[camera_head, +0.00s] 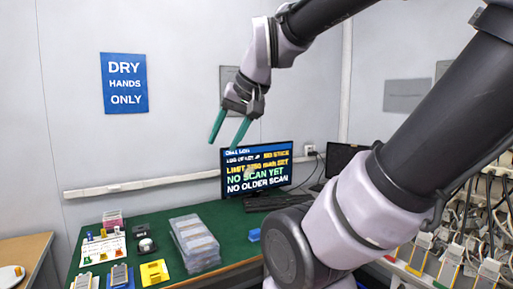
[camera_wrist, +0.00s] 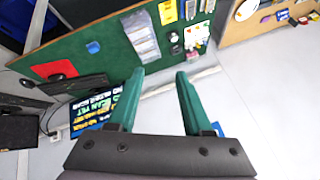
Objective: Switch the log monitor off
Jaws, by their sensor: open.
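The log monitor (camera_head: 258,181) stands at the back of the green table, and its screen is lit with several lines of coloured text, among them "NO SCAN YET" and "NO OLDER SCAN". It also shows in the wrist view (camera_wrist: 92,112), turned round, left of my fingers. My gripper (camera_head: 228,143) is in the air above and to the left of the monitor in the head view, with green fingers apart and nothing between them. In the wrist view its fingers (camera_wrist: 160,80) are spread over the wall and table edge. No power button can be made out.
The green table (camera_head: 150,222) holds a clear-topped stack of trays (camera_head: 195,243), a yellow holder (camera_head: 154,272), a small blue block (camera_head: 254,235) and a keyboard (camera_head: 270,201). A second, dark monitor (camera_head: 340,158) stands to the right. A wall socket (camera_head: 310,150) is behind.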

